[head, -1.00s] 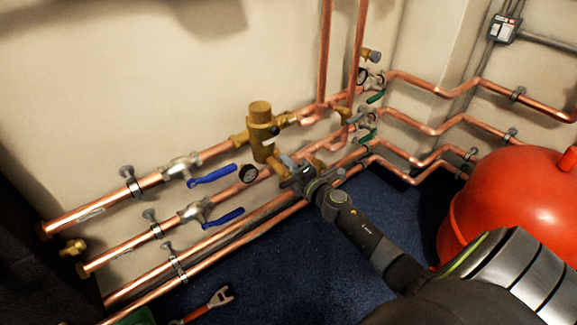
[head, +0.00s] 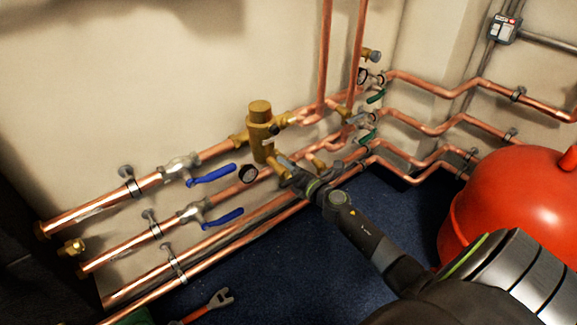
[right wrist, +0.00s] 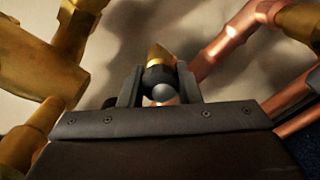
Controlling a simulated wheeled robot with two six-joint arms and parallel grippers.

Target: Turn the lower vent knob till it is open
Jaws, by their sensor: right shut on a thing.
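My right gripper (head: 288,170) reaches in from the lower right to the pipes just right of the brass valve body (head: 262,135). In the right wrist view its two dark fingers (right wrist: 160,88) are shut on a small dark round knob (right wrist: 159,76), taken to be the lower vent knob. A grey ball-like end faces the camera and a brass tip (right wrist: 158,54) shows behind it. In the head view the gripper hides this knob. Its open or closed position cannot be read. My left gripper is not in view.
Copper pipes run along the wall, with two blue lever handles (head: 212,174) at left and green handles (head: 366,137) near the corner. A red tank (head: 510,205) stands at right. A wrench (head: 212,303) lies low.

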